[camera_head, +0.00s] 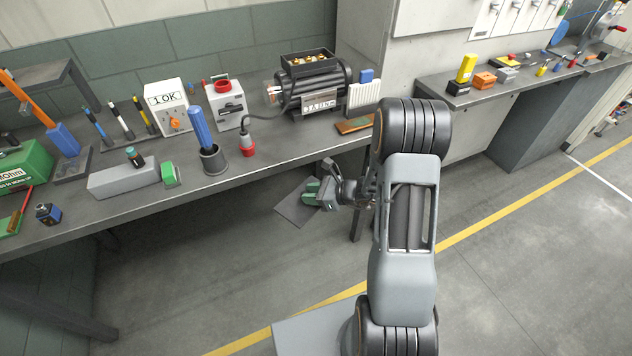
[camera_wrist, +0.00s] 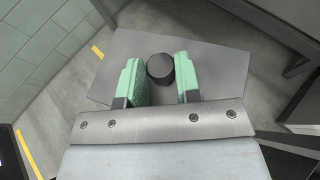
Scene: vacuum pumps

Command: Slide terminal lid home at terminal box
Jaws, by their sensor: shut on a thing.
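The terminal box (camera_head: 308,62) is the open black box on top of the dark motor (camera_head: 318,88) on the bench; brass terminals show inside it. My gripper (camera_head: 312,192) is in front of the bench edge, low and to the right of the box. In the wrist view, its green fingers (camera_wrist: 160,80) are shut on the round black knob (camera_wrist: 160,68) of the terminal lid (camera_wrist: 215,60), a flat grey plate. The lid also shows in the head view (camera_head: 294,208), apart from the box. Part of the lid is hidden behind the fingers and palm.
A second bench (camera_head: 470,98) stands right.

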